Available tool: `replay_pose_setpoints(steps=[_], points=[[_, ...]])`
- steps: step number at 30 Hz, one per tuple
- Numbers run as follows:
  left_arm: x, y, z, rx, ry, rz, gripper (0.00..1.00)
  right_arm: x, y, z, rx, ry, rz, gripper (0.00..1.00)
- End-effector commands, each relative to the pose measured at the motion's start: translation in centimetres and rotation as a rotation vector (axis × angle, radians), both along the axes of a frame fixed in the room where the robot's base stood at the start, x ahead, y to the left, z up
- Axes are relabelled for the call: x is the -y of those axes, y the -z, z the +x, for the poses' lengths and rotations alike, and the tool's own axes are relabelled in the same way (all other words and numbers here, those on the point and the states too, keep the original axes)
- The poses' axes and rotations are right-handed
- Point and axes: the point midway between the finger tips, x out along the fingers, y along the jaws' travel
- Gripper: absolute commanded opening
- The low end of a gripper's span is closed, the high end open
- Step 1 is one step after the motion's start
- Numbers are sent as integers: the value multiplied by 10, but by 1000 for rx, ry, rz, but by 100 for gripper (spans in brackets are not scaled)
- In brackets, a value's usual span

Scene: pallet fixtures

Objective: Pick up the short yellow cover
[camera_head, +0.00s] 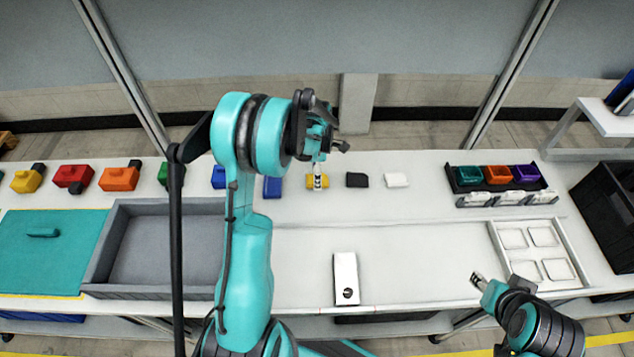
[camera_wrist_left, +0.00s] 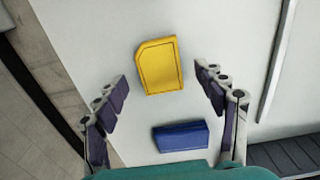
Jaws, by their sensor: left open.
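The short yellow cover (camera_head: 311,182) lies on the white table, partly hidden behind my left gripper in the head view. In the left wrist view the yellow cover (camera_wrist_left: 159,65) lies flat, with one cut corner, ahead of and between the spread fingertips. My left gripper (camera_head: 319,176) is open and empty, above the table at the cover; its fingers also show in the left wrist view (camera_wrist_left: 163,80). A blue cover (camera_wrist_left: 181,136) lies nearer the gripper's palm. My right gripper (camera_head: 478,281) is at the table's front right, far from the cover; its jaws are too small to judge.
A black cover (camera_head: 357,180) and a white cover (camera_head: 397,180) lie right of the yellow one, a blue one (camera_head: 272,187) left. A grey tray (camera_head: 150,292) is front left, a black bin rack (camera_head: 452,180) back right. The middle table is mostly clear.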

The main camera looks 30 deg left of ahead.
Motion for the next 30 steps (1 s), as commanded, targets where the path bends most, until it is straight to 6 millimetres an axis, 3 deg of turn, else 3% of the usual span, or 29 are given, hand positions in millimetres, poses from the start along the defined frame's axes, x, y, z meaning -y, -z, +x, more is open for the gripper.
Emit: replay_pose_setpoints(steps=[3, 10, 15, 25, 30], points=[[0, 17, 0, 0, 1, 0, 71, 0, 6, 0, 0, 0, 0, 40], [1, 18, 0, 0, 1, 0, 71, 0, 5, 0, 0, 0, 0, 40], [1, 18, 0, 0, 2, 0, 26, 0, 5, 0, 0, 0, 0, 40], [1, 17, 0, 1, 2, 1, 26, 0, 5, 0, 0, 0, 0, 40], [1, 8, 0, 1, 2, 1, 26, 0, 1, 0, 0, 0, 0, 40]])
